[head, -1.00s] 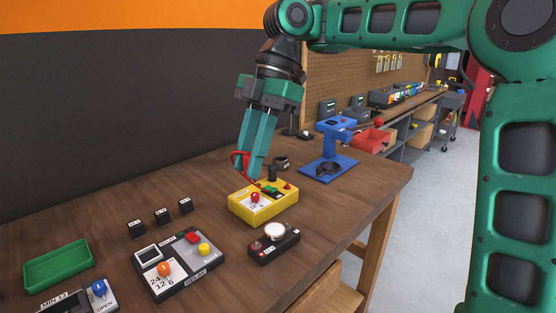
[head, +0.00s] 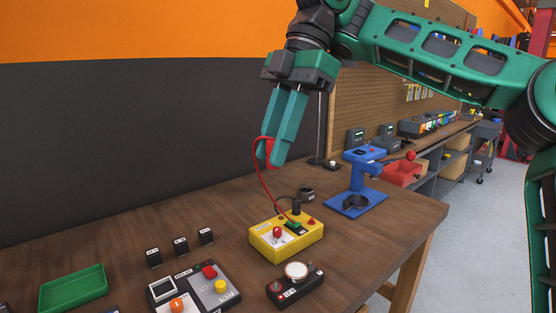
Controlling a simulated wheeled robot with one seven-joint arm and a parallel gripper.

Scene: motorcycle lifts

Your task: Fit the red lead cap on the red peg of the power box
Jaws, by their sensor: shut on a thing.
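The yellow power box (head: 270,243) stands on the wooden bench, right of the picture's middle. Its top has a red knob (head: 277,232) on a white panel, a green block (head: 292,227), a small red peg (head: 311,221) at the right and a dark upright piece (head: 296,206) at the back. My gripper (head: 272,160) is shut on the red lead cap (head: 263,149), mostly hidden by the fingers. It is well above the box and apart from it. A red lead (head: 265,186) loops from the cap down to the box top.
A blue stand (head: 368,178) with a red-ended lever is right of the box. A black device with a round white top (head: 297,271) sits in front. A grey panel with buttons (head: 214,286), small black blocks (head: 180,245) and a green tray (head: 73,288) are left.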

